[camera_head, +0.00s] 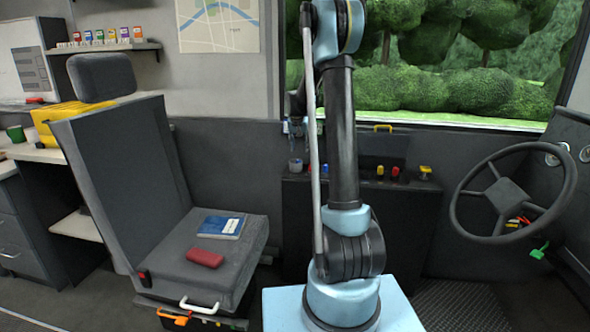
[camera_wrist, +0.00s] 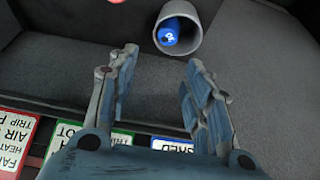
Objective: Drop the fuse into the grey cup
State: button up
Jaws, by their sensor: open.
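The grey cup (camera_wrist: 190,12) is at the top of the wrist view, and its round mouth faces my camera. A blue fuse (camera_wrist: 171,37) with a small white mark is inside the cup, tilted against its wall. My gripper (camera_wrist: 163,68) is open, with nothing between its fingers, and is apart from the cup. In the head view the cup (camera_head: 296,168) stands on the dark console below my gripper (camera_head: 296,130), which is small and partly hidden by my arm.
The console (camera_head: 405,195) also bears a yellow piece (camera_head: 380,172), a red piece (camera_head: 395,172) and a yellow block (camera_head: 425,172). Printed labels (camera_wrist: 90,140) line its edge. A steering wheel (camera_head: 513,193) is at the right, and a seat (camera_head: 190,255) at the left.

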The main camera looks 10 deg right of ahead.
jog(key=v, duration=1.1)
jog(key=shift+s+r, duration=0.2)
jog(key=shift+r, duration=0.15)
jog(key=s+d+f+n, duration=0.1)
jog(key=s+d+n, duration=0.1)
jog(key=s, duration=2.7)
jog(key=s+f+n+g, duration=0.1)
jog(key=s+f, duration=0.6)
jog(key=s, duration=0.4)
jog(key=s+f+g+y, duration=0.1)
jog(key=s+f, duration=0.6)
jog(key=s, duration=0.4)
jog(key=shift+s+a+f+n, duration=0.3)
jog(key=shift+s+f+n, duration=0.1)
